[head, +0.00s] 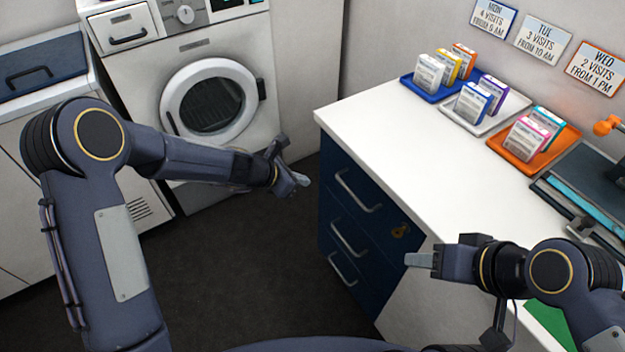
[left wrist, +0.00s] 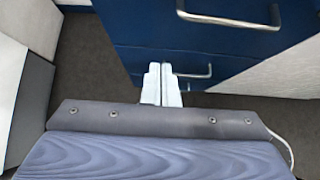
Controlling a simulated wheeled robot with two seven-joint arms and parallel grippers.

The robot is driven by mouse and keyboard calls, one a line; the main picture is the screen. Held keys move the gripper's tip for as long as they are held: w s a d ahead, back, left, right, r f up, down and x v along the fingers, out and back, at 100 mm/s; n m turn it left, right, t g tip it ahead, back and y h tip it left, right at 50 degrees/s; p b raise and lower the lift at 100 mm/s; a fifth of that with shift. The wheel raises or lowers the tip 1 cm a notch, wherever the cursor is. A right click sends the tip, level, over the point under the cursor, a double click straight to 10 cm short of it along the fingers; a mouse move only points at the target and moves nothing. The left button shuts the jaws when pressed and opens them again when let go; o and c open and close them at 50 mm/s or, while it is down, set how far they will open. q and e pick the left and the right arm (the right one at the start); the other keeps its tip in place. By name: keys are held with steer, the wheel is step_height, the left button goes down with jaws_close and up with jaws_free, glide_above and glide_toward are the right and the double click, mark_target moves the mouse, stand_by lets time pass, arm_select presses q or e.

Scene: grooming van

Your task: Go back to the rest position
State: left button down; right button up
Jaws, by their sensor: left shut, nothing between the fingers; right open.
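My left gripper (head: 296,183) is in front of the washing machine in the head view, above the dark floor and left of the blue drawer unit. Its two pale fingers are together and empty in the left wrist view (left wrist: 161,84), with the blue drawers beyond them. My right gripper (head: 420,260) is at the lower right of the head view, in front of the counter's near side. It is seen side-on, and nothing shows in it.
The white counter (head: 400,140) bears a blue tray (head: 432,92), a white tray (head: 487,125) and an orange tray (head: 568,150) with small boxes. Blue drawers (head: 345,215) with handles are beneath and look shut. A washing machine (head: 205,85) stands behind. Dark floor (head: 250,270) is clear.

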arm_select(q)
steer(key=shift+s+a+r, duration=0.15)
steer(key=shift+a+r, duration=0.1)
steer(key=shift+a, duration=0.1)
steer(key=s+a+r+m+p, duration=0.1)
steer(key=s+a+r+m, duration=0.45)
steer(key=r, duration=0.35)
steer(key=s+a+r+m+p, duration=0.1)
steer(key=s+a+r+m, duration=0.5)
steer(key=r, duration=0.3)
arm_select(e)
step_height(320, 180, up, 4)
steer(key=shift+f+p, duration=0.1)
steer(key=shift+p, duration=0.8)
arm_select(q)
steer(key=s+a+m+y, duration=0.1)
steer(key=s+a+m, duration=0.1)
steer(key=s, duration=0.4)
steer(key=s+a+m+y, duration=0.2)
steer(key=s+a+m, duration=0.1)
steer(key=s+m, duration=0.2)
steer(key=s+a+r+m+y, duration=0.1)
steer(key=s+a+m, duration=0.2)
steer(key=s, duration=0.5)
steer(key=shift+m+t, duration=0.4)
steer(key=shift+m, duration=0.05)
